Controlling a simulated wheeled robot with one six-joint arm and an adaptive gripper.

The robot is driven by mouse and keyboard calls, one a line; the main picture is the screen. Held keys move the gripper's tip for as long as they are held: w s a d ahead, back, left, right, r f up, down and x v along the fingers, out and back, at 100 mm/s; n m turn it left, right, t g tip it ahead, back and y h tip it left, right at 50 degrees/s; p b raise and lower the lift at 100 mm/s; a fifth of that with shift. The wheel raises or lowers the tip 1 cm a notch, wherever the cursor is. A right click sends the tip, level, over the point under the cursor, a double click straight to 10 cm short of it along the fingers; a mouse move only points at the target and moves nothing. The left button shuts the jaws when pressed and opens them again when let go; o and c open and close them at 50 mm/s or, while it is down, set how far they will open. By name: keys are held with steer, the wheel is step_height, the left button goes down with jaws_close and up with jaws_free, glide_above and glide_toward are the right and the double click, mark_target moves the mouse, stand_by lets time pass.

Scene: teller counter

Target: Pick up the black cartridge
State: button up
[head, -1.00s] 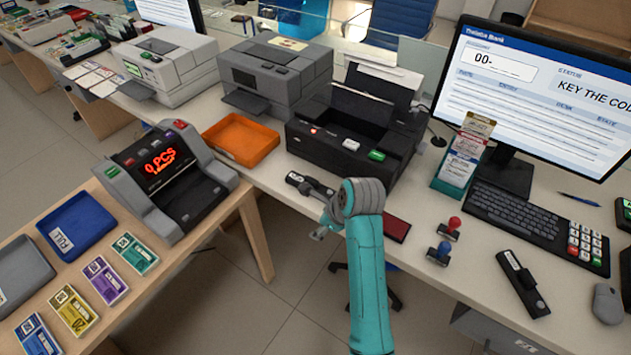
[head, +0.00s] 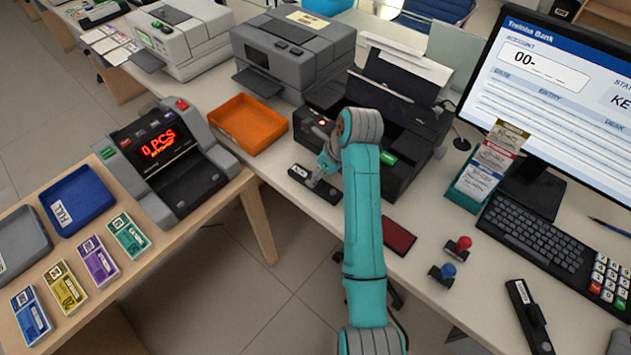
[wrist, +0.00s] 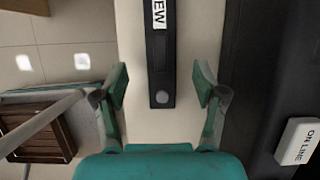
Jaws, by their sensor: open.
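The black cartridge (head: 325,192) is a long, narrow black bar with a white label. It lies on the counter in front of the black printer (head: 400,160). In the wrist view the cartridge (wrist: 161,60) runs upward out of the frame, and its label shows "EW". My gripper (wrist: 162,86) is open, with one finger on each side of the cartridge's near end and a gap to both sides. In the head view my gripper (head: 322,174) is at the cartridge, partly covering it; its exact height above the counter is hard to tell.
The black printer stands close to the right of the cartridge in the wrist view. An orange tray (head: 279,140) is behind left, and a dark red pad (head: 399,236) and two stamps (head: 447,262) lie to the right. Another black labelled bar (head: 528,316) lies near the keyboard (head: 535,236).

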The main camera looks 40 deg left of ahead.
steer(key=shift+x, duration=2.85)
steer(key=c, duration=1.3)
